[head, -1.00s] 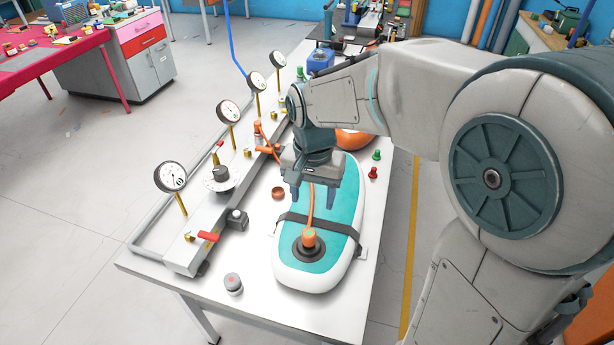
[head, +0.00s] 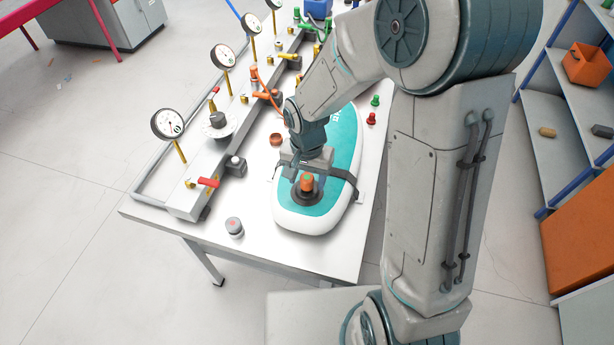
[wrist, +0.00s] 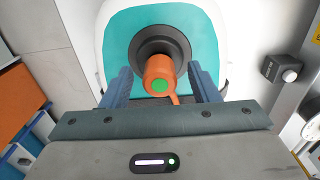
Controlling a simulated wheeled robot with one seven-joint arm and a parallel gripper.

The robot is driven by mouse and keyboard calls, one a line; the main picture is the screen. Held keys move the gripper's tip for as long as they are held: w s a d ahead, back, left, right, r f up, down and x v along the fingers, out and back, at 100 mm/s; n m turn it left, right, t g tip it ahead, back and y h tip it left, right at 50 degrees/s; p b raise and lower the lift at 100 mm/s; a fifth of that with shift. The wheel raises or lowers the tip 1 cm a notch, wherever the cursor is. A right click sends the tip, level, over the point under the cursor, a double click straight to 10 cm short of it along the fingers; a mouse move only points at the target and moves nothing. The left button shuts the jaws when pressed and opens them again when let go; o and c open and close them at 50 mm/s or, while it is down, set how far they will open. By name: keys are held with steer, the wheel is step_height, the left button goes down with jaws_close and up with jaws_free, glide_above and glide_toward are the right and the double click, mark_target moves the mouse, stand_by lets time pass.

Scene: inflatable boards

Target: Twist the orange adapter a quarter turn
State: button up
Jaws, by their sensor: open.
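The orange adapter (head: 307,183) stands upright in a black round valve (head: 306,198) on a white and teal inflatable board (head: 332,217). My gripper (head: 304,172) is over the board, right at the adapter. In the wrist view my gripper (wrist: 163,82) is open, with one blue finger on each side of the adapter. Gaps show between the fingers and the adapter, and I see no contact.
A dark strap (head: 345,181) crosses the board. Left of the board is a grey rail with gauges (head: 168,124) and a red-handled valve (head: 208,182). A small grey capped jar (head: 234,227) stands near the table's front edge. Red and green fittings (head: 371,118) stand at the right.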

steer(key=shift+f, duration=0.25)
steer(key=c, duration=1.1)
steer(key=shift+o, duration=0.8)
steer(key=shift+r+n, duration=0.1)
steer(key=shift+n, duration=1)
steer(key=shift+c, duration=0.3)
steer(key=shift+n+p, duration=0.5)
steer(key=shift+n, duration=0.9)
